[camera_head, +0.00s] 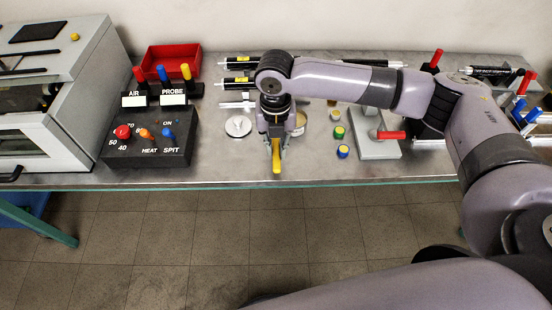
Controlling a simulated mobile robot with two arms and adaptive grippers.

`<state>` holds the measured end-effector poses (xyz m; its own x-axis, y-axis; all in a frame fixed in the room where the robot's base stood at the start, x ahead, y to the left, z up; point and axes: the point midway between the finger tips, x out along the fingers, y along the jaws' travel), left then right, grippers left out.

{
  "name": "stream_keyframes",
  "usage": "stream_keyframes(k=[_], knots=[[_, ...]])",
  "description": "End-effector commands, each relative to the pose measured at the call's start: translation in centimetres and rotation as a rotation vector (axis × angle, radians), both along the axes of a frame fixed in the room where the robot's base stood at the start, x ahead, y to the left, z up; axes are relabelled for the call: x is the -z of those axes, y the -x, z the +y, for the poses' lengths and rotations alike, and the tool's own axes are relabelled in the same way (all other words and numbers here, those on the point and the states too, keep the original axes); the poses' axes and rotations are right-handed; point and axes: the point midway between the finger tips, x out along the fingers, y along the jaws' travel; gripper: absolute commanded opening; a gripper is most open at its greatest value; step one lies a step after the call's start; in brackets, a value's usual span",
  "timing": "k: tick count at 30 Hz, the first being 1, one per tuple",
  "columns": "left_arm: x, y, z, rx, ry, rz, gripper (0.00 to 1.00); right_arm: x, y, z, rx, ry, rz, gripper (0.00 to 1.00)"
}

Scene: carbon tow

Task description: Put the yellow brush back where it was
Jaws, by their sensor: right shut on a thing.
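The yellow brush (277,160) is held in my right gripper (276,143) above the front part of the metal bench (215,176). The gripper points down and is shut on the brush. The yellow part hangs below the fingers, near the bench's front edge. The brush's upper end is hidden by the gripper. I cannot tell whether the brush touches the bench. My left gripper is not in view.
A black control box (148,150) and a silver disc (238,126) lie to the left. Small capped jars (343,152) and a grey stand with a red handle (378,148) are to the right. A red tray (172,60) and a rack with coloured handles (163,88) stand back left.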

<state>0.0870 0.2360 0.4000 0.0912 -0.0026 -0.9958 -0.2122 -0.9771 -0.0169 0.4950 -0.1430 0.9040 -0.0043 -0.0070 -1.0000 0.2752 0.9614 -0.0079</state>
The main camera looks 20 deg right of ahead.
Motion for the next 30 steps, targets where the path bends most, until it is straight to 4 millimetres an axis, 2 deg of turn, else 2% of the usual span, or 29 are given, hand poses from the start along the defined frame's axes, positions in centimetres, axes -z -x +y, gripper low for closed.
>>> stream_keyframes(k=[3, 10, 16, 27, 28, 30], knots=[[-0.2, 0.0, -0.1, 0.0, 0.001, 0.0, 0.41, 1.8, 0.0, 0.0, 0.001, 0.0, 0.0, 0.0], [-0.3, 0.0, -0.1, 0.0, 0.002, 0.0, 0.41, 3.5, 0.0, 0.0, 0.001, 0.0, 0.0, 0.0], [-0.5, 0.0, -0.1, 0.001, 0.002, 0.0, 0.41, 6.4, 0.1, 0.0, 0.0, 0.001, 0.001, 0.0], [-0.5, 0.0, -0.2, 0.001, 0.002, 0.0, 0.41, 7.1, 0.0, 0.0, 0.0, -0.001, -0.001, 0.0], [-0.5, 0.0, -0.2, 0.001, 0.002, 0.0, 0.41, 7.1, 0.0, 0.0, 0.0, -0.001, -0.001, 0.17], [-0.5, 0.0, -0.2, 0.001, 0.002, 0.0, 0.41, 7.0, 0.0, 0.0, 0.0, -0.001, -0.001, 0.21]])
